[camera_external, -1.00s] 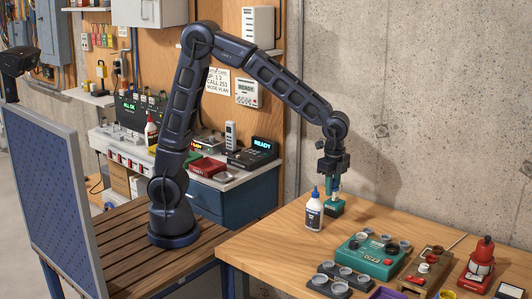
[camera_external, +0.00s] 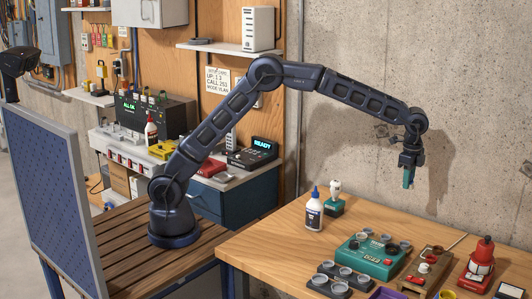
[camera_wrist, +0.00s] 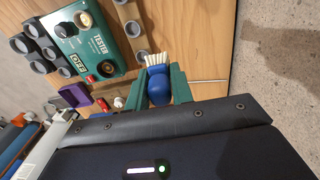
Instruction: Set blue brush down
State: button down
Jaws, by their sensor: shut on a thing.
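My gripper (camera_external: 407,180) is raised in the air above the back right of the wooden workbench (camera_external: 275,240), near the concrete wall. In the wrist view its teal fingers (camera_wrist: 158,88) are shut on the blue brush (camera_wrist: 158,90), one on each side of its rounded blue body. The brush's pale bristles (camera_wrist: 155,59) point away from the wrist, over the workbench. In the external view I cannot tell the brush apart from the fingers.
A teal block with a white-topped item (camera_external: 334,200) stands beside a white bottle (camera_external: 314,210). The green tester box (camera_external: 368,258), dark cup tray (camera_external: 340,281), wooden rack (camera_external: 426,268) and red device (camera_external: 480,265) crowd the front right. Bare wood lies behind the tester.

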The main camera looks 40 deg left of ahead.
aim_at(409, 237)
jog(key=w+f, duration=0.1)
jog(key=f, duration=0.6)
jog(key=w+d+f, duration=0.1)
jog(key=f, duration=0.5)
jog(key=w+d+f, duration=0.1)
jog(key=f, duration=0.6)
jog(key=shift+w+d+f, duration=0.25)
jog(key=shift+f, duration=0.1)
jog(key=shift+f, duration=0.15)
jog(key=c, duration=1.2)
grip_release()
notch_tip(409, 237, up, 12)
jog(key=shift+r, duration=0.2)
